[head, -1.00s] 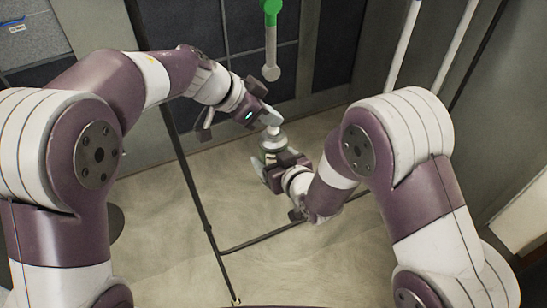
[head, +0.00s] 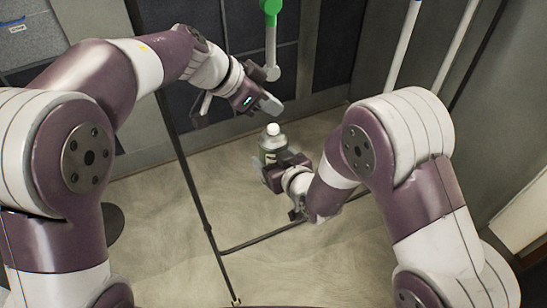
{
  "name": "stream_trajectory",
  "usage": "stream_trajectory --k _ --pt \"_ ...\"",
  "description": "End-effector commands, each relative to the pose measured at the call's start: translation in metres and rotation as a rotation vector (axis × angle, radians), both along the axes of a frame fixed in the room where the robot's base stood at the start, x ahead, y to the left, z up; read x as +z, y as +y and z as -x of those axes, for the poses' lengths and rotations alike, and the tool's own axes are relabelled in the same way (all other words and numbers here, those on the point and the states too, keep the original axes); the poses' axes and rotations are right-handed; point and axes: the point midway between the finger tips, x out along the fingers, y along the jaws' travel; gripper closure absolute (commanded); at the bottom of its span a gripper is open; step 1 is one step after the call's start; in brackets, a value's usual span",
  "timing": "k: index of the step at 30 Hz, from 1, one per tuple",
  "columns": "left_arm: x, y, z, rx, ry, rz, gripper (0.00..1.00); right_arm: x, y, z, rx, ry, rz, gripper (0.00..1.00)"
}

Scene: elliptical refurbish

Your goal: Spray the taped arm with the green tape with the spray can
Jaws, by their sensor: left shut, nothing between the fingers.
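The spray can (head: 271,144), pale with a dark band and a white rounded top, stands roughly upright in my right gripper (head: 283,163). The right gripper looks shut around the can's lower body, which it partly hides. My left gripper (head: 270,104) is shut and empty just above the can's white top, with a small gap between them. The arm with the green tape (head: 270,7) hangs from the top edge of the head view. Its grey lower rod (head: 271,45) ends in a rounded tip behind my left gripper.
A dark panelled wall (head: 320,60) stands behind the hanging arm. Two white poles (head: 403,45) lean at the upper right. Dark thin bars cross the beige floor (head: 160,240). A grey box (head: 33,35) is at the upper left.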

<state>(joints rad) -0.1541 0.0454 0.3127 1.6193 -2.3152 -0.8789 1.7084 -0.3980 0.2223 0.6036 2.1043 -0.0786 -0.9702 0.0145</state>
Motion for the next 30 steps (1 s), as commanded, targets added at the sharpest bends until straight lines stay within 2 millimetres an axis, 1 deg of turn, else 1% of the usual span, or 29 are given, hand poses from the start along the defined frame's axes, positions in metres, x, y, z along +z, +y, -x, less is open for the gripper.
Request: stream_trajectory --k 3,11,14,17,24,27,30 --pt "0.009 0.000 0.000 0.001 -0.002 -0.001 1.00 0.000 0.000 0.000 0.000 -0.001 0.000 0.63" --pt "0.010 0.000 0.000 0.001 -0.001 0.000 1.00 0.000 0.000 0.000 0.000 0.000 0.000 0.63" --pt "0.014 0.003 0.001 0.001 -0.002 0.000 1.00 0.000 0.000 0.000 0.000 0.000 0.000 0.63" --pt "0.027 0.014 0.005 0.002 -0.004 0.000 1.00 0.000 0.000 0.000 0.000 0.000 0.000 0.63" --pt "0.072 0.053 0.023 0.005 -0.004 -0.001 1.00 0.000 0.000 0.000 0.000 0.000 0.000 0.63" --pt "0.086 0.065 0.029 0.003 -0.003 0.001 1.00 0.000 0.000 0.000 0.000 0.000 0.000 0.63" --pt "0.094 0.072 0.032 0.002 -0.001 0.000 1.00 0.000 0.000 0.000 0.000 0.000 0.000 0.63"
